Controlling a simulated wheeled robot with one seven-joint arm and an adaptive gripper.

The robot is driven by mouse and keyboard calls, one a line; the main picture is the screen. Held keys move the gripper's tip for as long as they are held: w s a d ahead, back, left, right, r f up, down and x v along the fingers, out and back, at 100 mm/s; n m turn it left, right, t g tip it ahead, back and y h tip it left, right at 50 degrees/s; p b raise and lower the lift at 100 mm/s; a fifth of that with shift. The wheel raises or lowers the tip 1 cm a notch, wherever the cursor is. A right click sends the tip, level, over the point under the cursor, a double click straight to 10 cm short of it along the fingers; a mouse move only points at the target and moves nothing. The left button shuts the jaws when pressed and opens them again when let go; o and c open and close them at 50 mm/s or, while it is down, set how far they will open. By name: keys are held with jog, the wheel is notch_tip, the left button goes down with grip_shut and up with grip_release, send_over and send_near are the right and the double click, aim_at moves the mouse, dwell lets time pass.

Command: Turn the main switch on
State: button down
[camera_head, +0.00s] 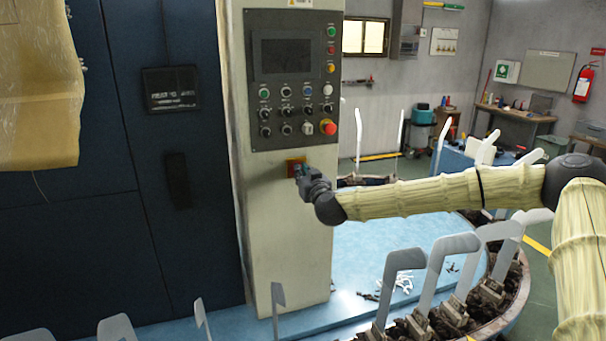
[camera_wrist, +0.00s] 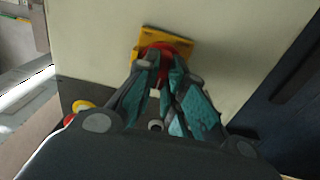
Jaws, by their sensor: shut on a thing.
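The main switch is a red rotary knob on a yellow plate, on the cream column below the control panel. In the wrist view the red knob (camera_wrist: 178,48) sits between my fingertips, and the yellow plate (camera_wrist: 150,35) shows behind it. My gripper (camera_wrist: 165,62) is shut on the red knob, its teal-padded fingers on either side. In the head view my gripper (camera_head: 299,172) reaches the switch (camera_head: 291,163) from the right and covers part of it. The knob's exact angle is partly hidden by the fingers.
The control panel (camera_head: 293,80) with buttons and a dark screen is just above the switch. Dark blue cabinet doors (camera_head: 80,230) stand to the left. Upright white sock forms (camera_head: 440,260) ring the machine at lower right, below my arm.

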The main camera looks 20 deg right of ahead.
jog(key=shift+f+m+b, duration=0.1)
jog(key=shift+m+b, duration=0.4)
jog(key=shift+b, duration=0.3)
jog(key=shift+d+b, duration=0.1)
jog(key=shift+b, duration=0.25)
jog(key=m+b, duration=0.5)
jog(key=b, duration=0.1)
jog(key=m+b, duration=1.2)
jog(key=b, duration=0.1)
jog(key=shift+d+f, duration=0.15)
jog(key=shift+f, duration=0.1)
jog(key=shift+r, duration=0.1)
jog(key=c, duration=1.5)
grip_release()
